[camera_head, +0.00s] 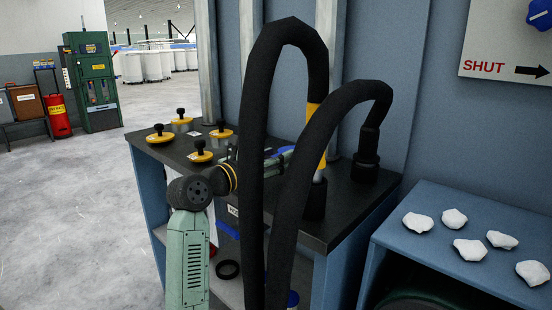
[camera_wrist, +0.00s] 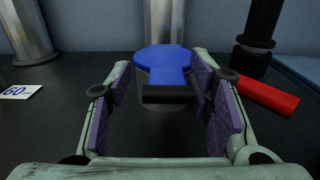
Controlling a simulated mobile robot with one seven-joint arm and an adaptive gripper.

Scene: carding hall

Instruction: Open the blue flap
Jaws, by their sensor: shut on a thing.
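The blue flap (camera_wrist: 165,62) shows in the wrist view as a round blue lid with a short tongue towards me. It lies about flat over a grey stub on the dark bench top. A black crossbar (camera_wrist: 168,94) sits at the tongue's near end. My gripper (camera_wrist: 163,80) has its two purple-padded fingers on either side of the tongue and crossbar, and is shut on the flap. In the head view my gripper (camera_head: 272,158) is low over the bench, partly hidden behind black hoses. The flap cannot be made out clearly there.
Two thick black hoses (camera_head: 262,95) arch in front of my arm. Yellow lids with black knobs (camera_head: 201,152) stand on the bench's left. In the wrist view a red bar (camera_wrist: 268,95) lies close right of my gripper. A blue table (camera_head: 400,232) with white tufts is at right.

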